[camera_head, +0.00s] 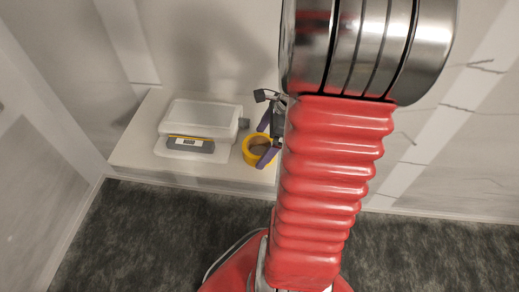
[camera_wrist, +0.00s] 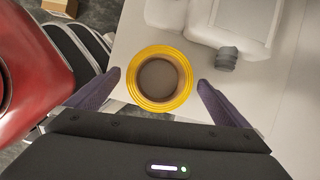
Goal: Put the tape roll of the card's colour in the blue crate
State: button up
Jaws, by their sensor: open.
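A yellow tape roll (camera_head: 248,151) lies flat on the white bench, near its front edge. In the wrist view the yellow tape roll (camera_wrist: 160,105) sits between the two purple fingers of my gripper (camera_wrist: 158,80), with a gap on each side. My gripper (camera_head: 265,140) is open and above the roll in the head view, partly hidden by my red arm. I see no card, no blue crate and no other tape roll in either view.
A white plastic container (camera_head: 201,118) with a grey cap (camera_wrist: 227,58) lies on the bench beside the roll. A grey and yellow device (camera_head: 190,145) is at its front. A cardboard box (camera_wrist: 60,7) shows at the wrist view's top left. The dark floor in front is clear.

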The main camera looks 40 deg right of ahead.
jog(key=shift+x, duration=1.05)
jog(key=c, duration=1.2)
jog(key=shift+c, duration=0.3)
jog(key=shift+r, duration=0.15)
notch_tip(320, 180, up, 10)
